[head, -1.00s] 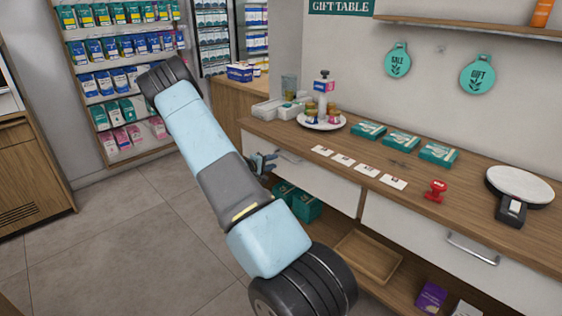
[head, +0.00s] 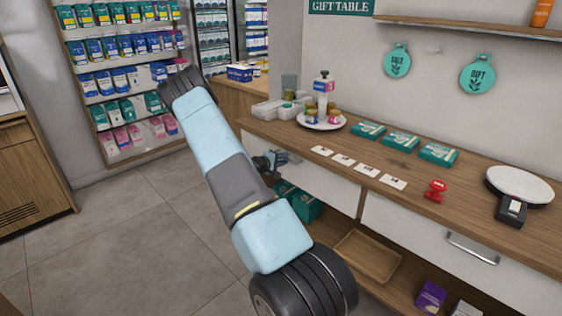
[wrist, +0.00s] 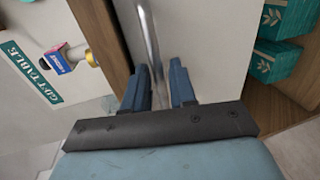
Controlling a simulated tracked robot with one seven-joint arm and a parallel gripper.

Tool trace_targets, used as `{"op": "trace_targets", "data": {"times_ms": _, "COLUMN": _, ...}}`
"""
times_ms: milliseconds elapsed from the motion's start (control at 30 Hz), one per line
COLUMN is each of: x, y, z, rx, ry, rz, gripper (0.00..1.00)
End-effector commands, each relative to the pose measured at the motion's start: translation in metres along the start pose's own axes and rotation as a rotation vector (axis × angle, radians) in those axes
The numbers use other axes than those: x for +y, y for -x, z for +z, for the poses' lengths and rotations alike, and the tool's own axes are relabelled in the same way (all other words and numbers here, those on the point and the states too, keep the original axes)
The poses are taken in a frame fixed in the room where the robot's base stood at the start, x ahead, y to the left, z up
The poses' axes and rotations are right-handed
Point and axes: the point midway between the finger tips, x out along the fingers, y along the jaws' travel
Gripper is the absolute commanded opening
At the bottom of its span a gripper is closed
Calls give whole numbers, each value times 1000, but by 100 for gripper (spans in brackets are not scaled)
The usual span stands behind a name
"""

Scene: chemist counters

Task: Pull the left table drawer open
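The left table drawer has a white front (head: 325,186) under the wooden gift table top, and it looks closed. In the wrist view the drawer front (wrist: 210,35) fills the middle, with its metal bar handle (wrist: 149,35) running down toward my gripper (wrist: 160,75). The two blue fingers are apart, and the handle's near end lies in line with the gap between them, closer to the left finger. I cannot tell whether they touch it. In the head view my gripper (head: 272,160) is at the drawer's left part, partly behind my arm, and hides most of the handle.
The right drawer (head: 400,228) is closed, with its own bar handle (head: 472,249). Below are teal boxes (head: 306,206) and a wooden tray (head: 368,258). Cards, teal boxes, a red stamp (head: 436,191) and a round plate (head: 320,122) sit on top. The floor left of my arm is clear.

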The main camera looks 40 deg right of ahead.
Motion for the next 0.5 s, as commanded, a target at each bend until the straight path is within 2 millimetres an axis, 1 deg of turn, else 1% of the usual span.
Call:
{"op": "trace_targets", "data": {"times_ms": 33, "x": 0, "y": 0, "z": 0, "rx": 0, "ry": 0, "rz": 0, "gripper": 21}}
{"op": "trace_targets", "data": {"times_ms": 200, "x": 0, "y": 0, "z": 0, "rx": 0, "ry": 0, "rz": 0, "gripper": 4}}
{"op": "trace_targets", "data": {"times_ms": 267, "x": 0, "y": 0, "z": 0, "rx": 0, "ry": 0, "rz": -1, "gripper": 0}}
{"op": "trace_targets", "data": {"times_ms": 500, "x": -1, "y": 0, "z": 0, "rx": 0, "ry": 1, "rz": -2, "gripper": 0}}
